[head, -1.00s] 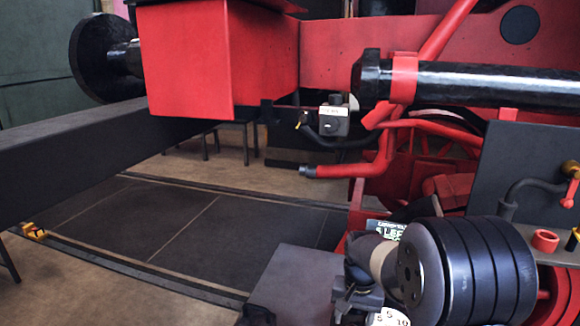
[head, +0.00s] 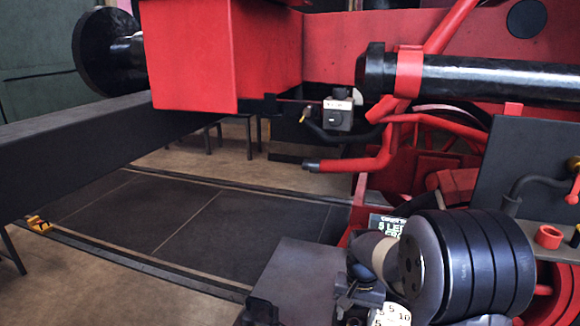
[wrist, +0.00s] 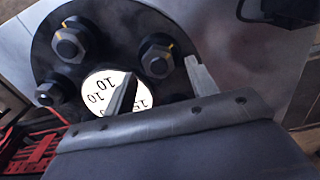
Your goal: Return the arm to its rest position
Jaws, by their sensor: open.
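My gripper (wrist: 161,68) shows in the wrist view with its two pale fingers apart and nothing held between them. Behind the fingers is a dark round plate (wrist: 55,20) with several hex nuts marked in yellow. A white numbered dial (wrist: 103,85) lies behind the left finger and is partly covered by it. In the head view a similar white numbered dial (head: 392,315) shows at the bottom edge. I cannot tell whether the fingers touch anything. The gripper is not clearly made out in the head view.
A ribbed black cylinder (head: 470,265) stands at the lower right. A red box (head: 190,55), a black pipe (head: 470,82) and red pipework (head: 350,165) fill the upper area. A dark beam (head: 60,145) runs along the left.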

